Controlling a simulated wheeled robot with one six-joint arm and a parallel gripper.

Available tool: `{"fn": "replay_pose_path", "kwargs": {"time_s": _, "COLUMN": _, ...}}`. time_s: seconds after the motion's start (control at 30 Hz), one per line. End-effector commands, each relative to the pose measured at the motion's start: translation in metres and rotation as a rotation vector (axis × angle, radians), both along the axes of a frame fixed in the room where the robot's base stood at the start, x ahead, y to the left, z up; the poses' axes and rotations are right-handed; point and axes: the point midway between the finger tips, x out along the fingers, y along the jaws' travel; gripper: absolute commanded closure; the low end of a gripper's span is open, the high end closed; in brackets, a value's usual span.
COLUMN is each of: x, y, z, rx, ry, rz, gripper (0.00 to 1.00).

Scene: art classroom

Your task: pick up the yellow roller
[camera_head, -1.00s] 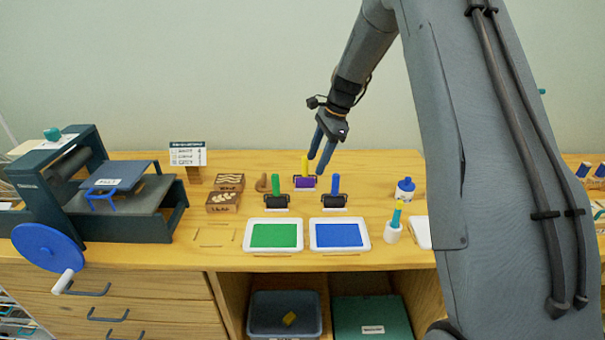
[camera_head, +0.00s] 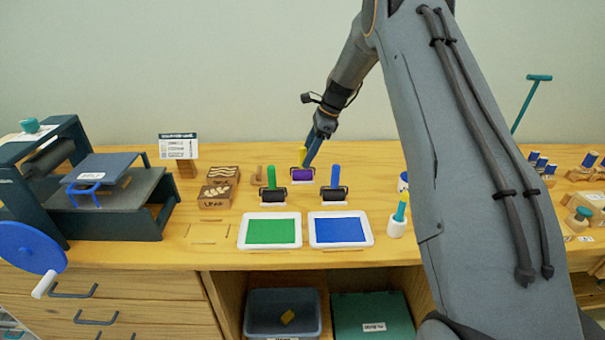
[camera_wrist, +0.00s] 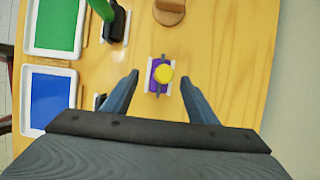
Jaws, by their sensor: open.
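The yellow roller has an upright yellow handle (camera_head: 303,155) and a purple roller head (camera_head: 301,174), resting in a light holder at the back of the wooden worktop. In the wrist view the yellow handle end (camera_wrist: 164,73) shows from above, just beyond and between the fingertips. My gripper (camera_head: 308,150) is at the handle in the head view, its fingers partly overlapping it. In the wrist view my gripper (camera_wrist: 161,82) is open with nothing between the fingers.
A green-handled roller (camera_head: 272,178) and a blue-handled roller (camera_head: 335,178) stand in front of it. A green ink tray (camera_head: 240,231) and a blue ink tray (camera_head: 370,229) lie nearer. Carved wooden blocks (camera_head: 215,196) and a press (camera_head: 118,215) are left.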

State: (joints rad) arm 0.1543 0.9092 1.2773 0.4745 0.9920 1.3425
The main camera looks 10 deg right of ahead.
Motion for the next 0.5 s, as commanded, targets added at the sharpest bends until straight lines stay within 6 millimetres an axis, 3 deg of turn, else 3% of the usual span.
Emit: {"fn": "replay_pose_path", "kwargs": {"time_s": 0.5, "x": 0.005, "y": 0.017, "z": -0.053, "rx": 0.000, "ry": 0.002, "rz": 0.001, "gripper": 0.47}}
